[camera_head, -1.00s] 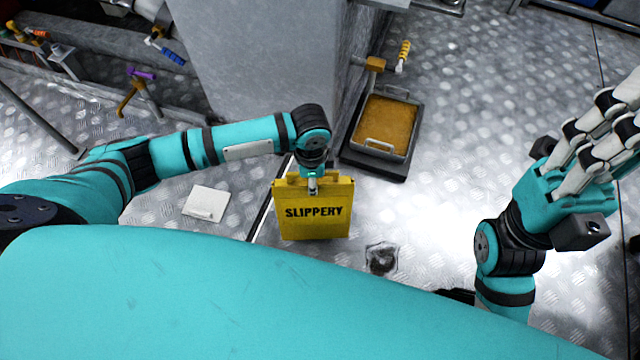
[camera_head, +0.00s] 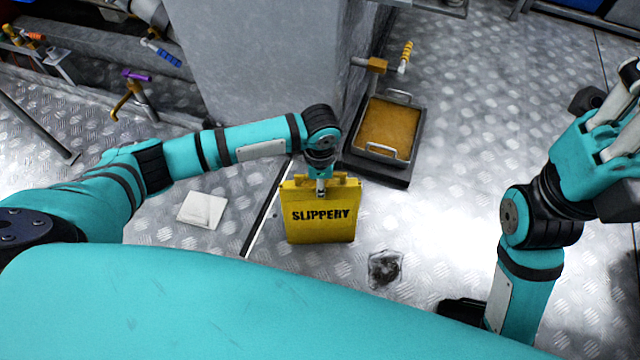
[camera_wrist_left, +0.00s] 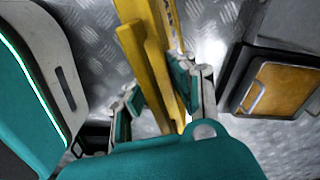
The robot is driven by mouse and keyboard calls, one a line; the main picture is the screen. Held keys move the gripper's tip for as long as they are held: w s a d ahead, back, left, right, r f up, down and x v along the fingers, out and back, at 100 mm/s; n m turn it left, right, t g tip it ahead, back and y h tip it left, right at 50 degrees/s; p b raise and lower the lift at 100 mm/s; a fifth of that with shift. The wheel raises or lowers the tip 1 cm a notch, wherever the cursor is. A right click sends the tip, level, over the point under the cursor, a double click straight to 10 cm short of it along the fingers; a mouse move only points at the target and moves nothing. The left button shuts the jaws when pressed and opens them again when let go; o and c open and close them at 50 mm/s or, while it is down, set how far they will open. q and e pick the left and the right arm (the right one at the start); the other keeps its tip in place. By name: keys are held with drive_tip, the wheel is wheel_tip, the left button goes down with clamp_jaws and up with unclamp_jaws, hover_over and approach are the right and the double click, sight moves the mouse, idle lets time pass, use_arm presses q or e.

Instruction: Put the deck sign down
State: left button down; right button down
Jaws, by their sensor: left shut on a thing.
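The yellow deck sign (camera_head: 321,228) with black "SLIPPERY" lettering hangs upright from my left gripper (camera_head: 321,190) in the middle of the head view. The left gripper is shut on the sign's top edge. In the left wrist view the sign (camera_wrist_left: 152,62) runs between the fingers of the left gripper (camera_wrist_left: 158,98), seen from above as two yellow panels. I cannot tell whether the sign's lower edge touches the floor. My right gripper (camera_head: 612,135) is at the right edge, partly cut off, with nothing seen in it.
A tray of amber liquid (camera_head: 388,125) with handles stands on a dark base beyond the sign; it also shows in the left wrist view (camera_wrist_left: 285,88). A grey cabinet (camera_head: 265,60) stands behind my left arm. A white pad (camera_head: 203,210) and a dark-stained clear patch (camera_head: 384,269) lie on the floor.

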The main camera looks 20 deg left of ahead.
use_arm(q)
drive_tip(key=c, duration=1.1)
unclamp_jaws()
